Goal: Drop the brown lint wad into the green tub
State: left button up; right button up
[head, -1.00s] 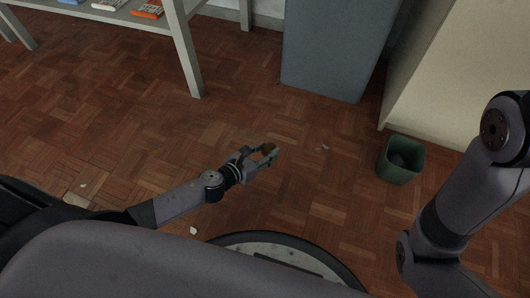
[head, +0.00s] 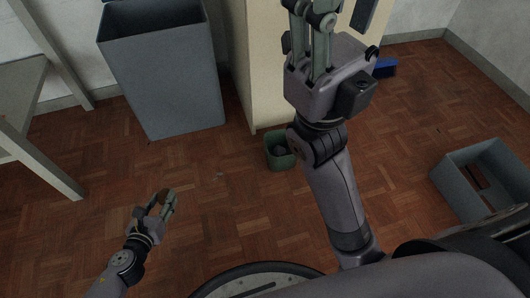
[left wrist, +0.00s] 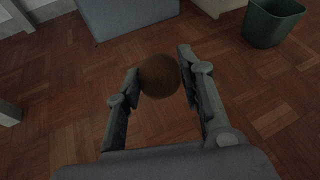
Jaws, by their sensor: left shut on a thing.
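My left gripper (head: 166,201) is shut on the brown lint wad (head: 162,195) above the floor at lower left in the head view. In the left wrist view the round wad (left wrist: 159,76) sits between the two fingertips. The green tub (head: 279,163) stands on the floor right of and beyond the left gripper, with something dark inside. My right arm partly covers its right side. The tub also shows at the top right of the left wrist view (left wrist: 270,27). My right gripper (head: 311,25) is raised at the top of the head view, its tips unclear.
A tall grey bin (head: 165,75) and a cream cabinet (head: 257,65) stand behind the tub. A pale table (head: 38,155) is at the left. A grey crate (head: 484,180) and a blue object (head: 385,69) are at the right. Open parquet lies between left gripper and tub.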

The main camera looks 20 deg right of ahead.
aim_at(276, 168)
jog(key=i+l, duration=0.1)
jog(key=l, duration=0.3)
jog(key=i+l, duration=0.1)
jog(key=l, duration=0.3)
jog(key=i+l, duration=0.1)
jog(key=l, duration=0.35)
jog(key=i+l, duration=0.1)
jog(key=l, duration=0.3)
jog(key=i+l, duration=0.1)
jog(key=l, duration=0.3)
